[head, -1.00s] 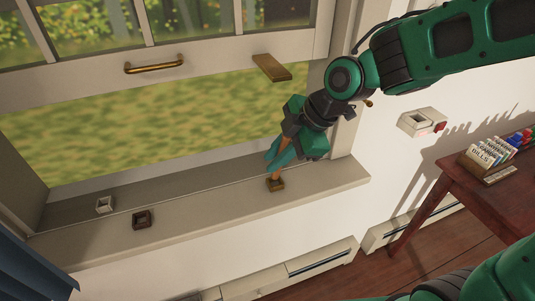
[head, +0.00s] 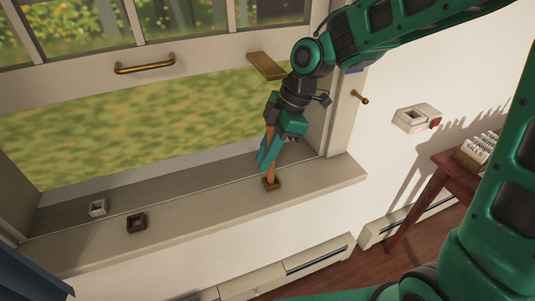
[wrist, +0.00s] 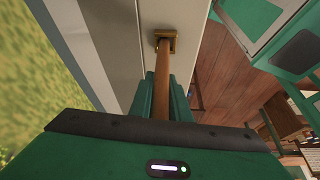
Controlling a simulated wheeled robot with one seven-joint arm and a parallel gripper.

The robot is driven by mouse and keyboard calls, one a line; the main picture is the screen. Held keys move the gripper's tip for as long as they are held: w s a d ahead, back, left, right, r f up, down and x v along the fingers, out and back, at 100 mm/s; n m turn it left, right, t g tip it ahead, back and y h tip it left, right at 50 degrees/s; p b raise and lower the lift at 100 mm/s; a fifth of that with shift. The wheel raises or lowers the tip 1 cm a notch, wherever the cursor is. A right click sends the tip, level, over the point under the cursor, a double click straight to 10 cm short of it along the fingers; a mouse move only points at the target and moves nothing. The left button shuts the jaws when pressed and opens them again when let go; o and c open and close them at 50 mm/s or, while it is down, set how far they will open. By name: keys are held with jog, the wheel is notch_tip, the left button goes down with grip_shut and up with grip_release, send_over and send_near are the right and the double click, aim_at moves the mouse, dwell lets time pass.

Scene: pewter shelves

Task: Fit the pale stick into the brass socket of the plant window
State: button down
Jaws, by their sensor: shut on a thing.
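The stick (head: 271,168) is a slim tan-brown wooden rod. My gripper (head: 268,155) is shut on it above the sill. The stick stands close to upright, and its lower end meets the small square brass socket (head: 271,184) on the window sill. In the wrist view the stick (wrist: 162,80) runs from between my fingers to the brass socket (wrist: 165,37), and its end appears to be inside the rim. How deep it sits cannot be told. The plant window's sash (head: 200,72) is raised, with a brass handle (head: 145,64).
A white socket (head: 98,207) and a dark brown socket (head: 136,223) sit on the sill (head: 200,215) to the left. A tan block (head: 266,66) juts from the sash above my gripper. A brass peg (head: 360,97) and a wall box (head: 416,118) are at right, near a red-brown table (head: 452,169).

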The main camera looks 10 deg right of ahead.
jog(key=c, duration=1.7)
grip_release()
jog(key=shift+o, duration=0.2)
jog(key=w+d+r, duration=0.1)
jog(key=d+r, duration=0.1)
jog(key=d, duration=0.5)
jog(key=w+d+r, duration=0.1)
jog(key=d+r, duration=0.1)
jog(key=d, duration=0.4)
jog(key=shift+d+r, duration=0.3)
jog(key=shift+d, duration=0.05)
jog(key=shift+d, duration=0.1)
